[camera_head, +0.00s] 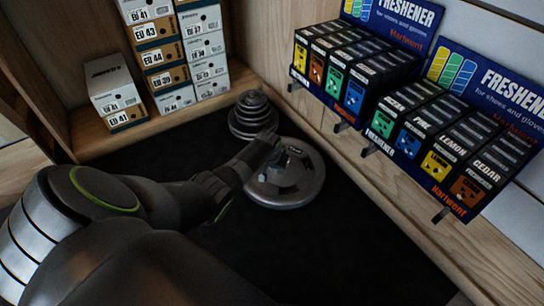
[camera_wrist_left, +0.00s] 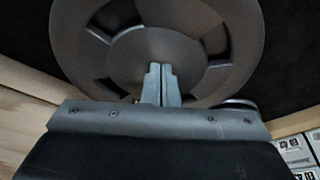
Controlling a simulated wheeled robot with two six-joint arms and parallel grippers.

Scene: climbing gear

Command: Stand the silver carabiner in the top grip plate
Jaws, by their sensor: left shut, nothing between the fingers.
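A round grey plate (camera_head: 300,185) with cut-out slots lies on the black floor mat, near the middle of the head view. It fills the upper part of the left wrist view (camera_wrist_left: 75,40). My left gripper (camera_head: 276,150) is over the plate's far left part. In the left wrist view its two fingers (camera_wrist_left: 161,82) are together in front of the plate's hub, with nothing between them. I cannot tell whether they touch the plate. No silver carabiner can be made out in either view. My right gripper is not in view.
A tapering stack of grey discs (camera_head: 252,112) stands just behind the plate. Shoe boxes (camera_head: 160,50) are piled at the back left. Freshener racks (camera_head: 430,140) line the right wall, with brackets jutting out. The black mat (camera_head: 330,250) is clear at the front right.

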